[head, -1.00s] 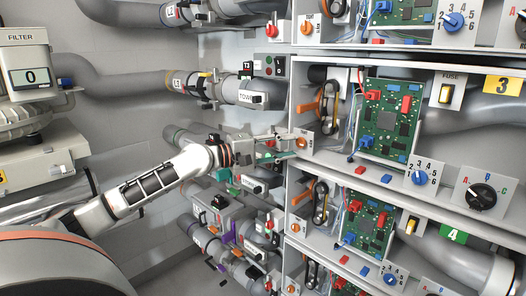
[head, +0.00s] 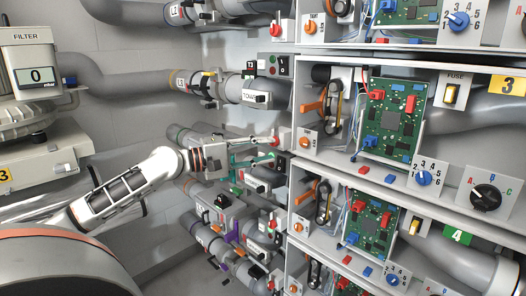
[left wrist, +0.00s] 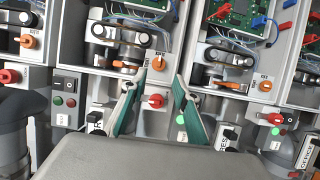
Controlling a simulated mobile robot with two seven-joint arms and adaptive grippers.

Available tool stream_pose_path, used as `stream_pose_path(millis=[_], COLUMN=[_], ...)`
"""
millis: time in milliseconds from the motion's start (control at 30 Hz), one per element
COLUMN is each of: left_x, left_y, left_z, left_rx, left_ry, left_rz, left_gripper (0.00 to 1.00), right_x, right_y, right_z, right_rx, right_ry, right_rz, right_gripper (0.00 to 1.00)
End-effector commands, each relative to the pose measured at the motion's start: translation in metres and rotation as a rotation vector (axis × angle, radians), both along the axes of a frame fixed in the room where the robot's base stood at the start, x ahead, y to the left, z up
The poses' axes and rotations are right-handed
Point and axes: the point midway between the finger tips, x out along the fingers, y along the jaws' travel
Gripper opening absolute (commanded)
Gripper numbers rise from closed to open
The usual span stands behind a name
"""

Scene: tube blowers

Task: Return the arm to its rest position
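My left gripper (head: 268,150) is in the middle of the head view, in front of the left edge of the shelf unit. In the left wrist view, its two teal fingers (left wrist: 160,92) are spread apart with nothing held between them. A red rotary knob (left wrist: 155,100) on a pale panel shows in the gap between the fingers; whether they touch it is hard to tell. My left arm (head: 130,188) reaches in from the lower left, partly bent. My right gripper is in neither view.
The shelf unit (head: 292,182) with circuit boards (head: 392,120), knobs and switches fills the right side. Grey pipes with valves (head: 245,90) lie above and below my left gripper. A filter unit (head: 38,76) stands at the left. Open space lies between it and the pipes.

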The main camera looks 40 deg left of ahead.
Motion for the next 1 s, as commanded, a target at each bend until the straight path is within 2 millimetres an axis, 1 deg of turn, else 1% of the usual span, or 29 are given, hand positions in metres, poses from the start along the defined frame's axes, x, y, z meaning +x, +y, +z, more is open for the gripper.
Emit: stream_pose_path(millis=[600, 667, 700, 767, 867, 900, 967, 1000], left_x=[-0.001, -0.001, -0.001, -0.001, -0.002, -0.004, -0.009, -0.013], left_y=[0.001, 0.001, 0.002, 0.002, 0.003, 0.003, 0.0, -0.002], left_z=[0.0, -0.003, -0.008, -0.023, -0.069, -0.094, -0.135, -0.162], left_rx=[0.001, 0.004, 0.012, 0.036, 0.118, 0.168, 0.251, 0.311], left_ry=[0.0, 0.001, 0.003, 0.007, 0.02, 0.026, 0.037, 0.043], left_rz=[0.001, 0.002, 0.005, 0.015, 0.04, 0.051, 0.065, 0.073], left_gripper=[0.3, 0.3, 0.3, 0.3, 0.3, 0.3, 0.3, 0.3], right_x=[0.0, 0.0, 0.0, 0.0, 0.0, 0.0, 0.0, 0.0], right_y=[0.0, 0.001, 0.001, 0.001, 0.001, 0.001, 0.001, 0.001], right_z=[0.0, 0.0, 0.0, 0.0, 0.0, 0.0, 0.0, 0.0], right_rx=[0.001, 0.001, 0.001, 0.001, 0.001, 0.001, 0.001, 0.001], right_ry=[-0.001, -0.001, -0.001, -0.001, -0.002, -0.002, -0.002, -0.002], right_rz=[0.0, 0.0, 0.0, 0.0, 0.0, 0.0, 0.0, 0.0], right_gripper=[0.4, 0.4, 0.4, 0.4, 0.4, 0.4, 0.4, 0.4])
